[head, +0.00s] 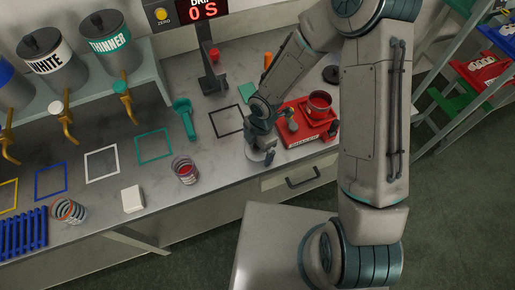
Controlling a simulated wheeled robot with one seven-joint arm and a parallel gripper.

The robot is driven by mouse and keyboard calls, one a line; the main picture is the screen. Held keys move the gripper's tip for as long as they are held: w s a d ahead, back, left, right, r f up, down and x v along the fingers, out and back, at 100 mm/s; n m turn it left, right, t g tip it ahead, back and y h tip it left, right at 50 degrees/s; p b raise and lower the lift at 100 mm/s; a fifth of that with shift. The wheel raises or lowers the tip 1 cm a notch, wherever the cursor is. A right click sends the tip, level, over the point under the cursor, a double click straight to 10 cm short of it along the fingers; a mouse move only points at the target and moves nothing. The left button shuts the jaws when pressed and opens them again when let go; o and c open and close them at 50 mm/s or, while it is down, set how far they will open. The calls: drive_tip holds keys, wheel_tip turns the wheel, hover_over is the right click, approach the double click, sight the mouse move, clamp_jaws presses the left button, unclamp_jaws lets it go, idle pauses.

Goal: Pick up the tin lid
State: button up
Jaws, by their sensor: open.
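A pale, flat round disc (255,154), which looks like the tin lid, lies near the front edge of the counter, left of the red scale. My gripper (264,153) points down just over it, with its jaws open. The gripper partly covers the disc, and I cannot tell whether the fingers touch it. A dark round piece (331,74) lies farther back at the right; it is too small to identify.
The red scale (301,139) with a red cup (319,103) stands close right of my gripper. Paint tins line the back left.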

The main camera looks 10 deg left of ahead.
drive_tip(key=c, duration=1)
drive_tip(key=shift+c, duration=0.2)
